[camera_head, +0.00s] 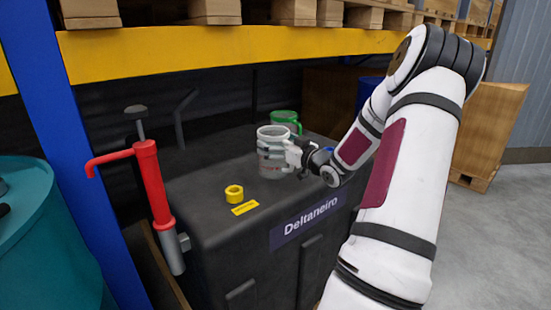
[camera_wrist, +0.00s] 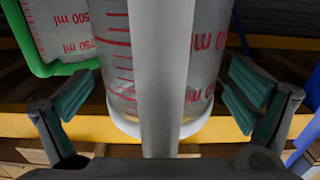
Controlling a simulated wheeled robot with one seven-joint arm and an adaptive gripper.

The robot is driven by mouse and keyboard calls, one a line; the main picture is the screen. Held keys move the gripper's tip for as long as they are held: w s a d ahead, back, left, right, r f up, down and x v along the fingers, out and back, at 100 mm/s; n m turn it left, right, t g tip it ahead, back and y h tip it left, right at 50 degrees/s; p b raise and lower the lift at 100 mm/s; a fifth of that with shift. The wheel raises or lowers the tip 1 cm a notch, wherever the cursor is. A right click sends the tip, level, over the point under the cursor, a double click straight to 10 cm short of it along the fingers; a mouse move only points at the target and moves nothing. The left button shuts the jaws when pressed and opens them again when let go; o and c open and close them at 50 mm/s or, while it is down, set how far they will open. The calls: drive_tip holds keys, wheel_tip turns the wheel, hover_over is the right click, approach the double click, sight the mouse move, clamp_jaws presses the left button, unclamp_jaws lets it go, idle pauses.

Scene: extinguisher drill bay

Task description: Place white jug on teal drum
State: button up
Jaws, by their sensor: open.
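The white jug (camera_head: 272,150) is a clear measuring jug with a white rim and handle. It stands upright on top of the black tank. My gripper (camera_head: 294,155) is at its right side, by the handle. In the wrist view the white jug (camera_wrist: 118,70) fills the middle, its handle upright between the spread fingers of my gripper (camera_wrist: 160,98). The fingers are open, one on each side, with gaps to the handle. The teal drum (camera_head: 45,250) stands at the far left, partly cut off by the picture edge; a dark item lies on its top.
A green-rimmed jug (camera_head: 287,119) stands just behind the white one, and shows close by in the wrist view (camera_wrist: 48,68). A red pump (camera_head: 152,185) and blue post (camera_head: 75,150) stand between tank (camera_head: 215,200) and drum. A yellow cap (camera_head: 234,193) sits on the tank. A yellow beam (camera_head: 200,50) crosses above.

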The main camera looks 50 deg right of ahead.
drive_tip(key=shift+r, duration=0.1)
drive_tip(key=c, duration=1.7)
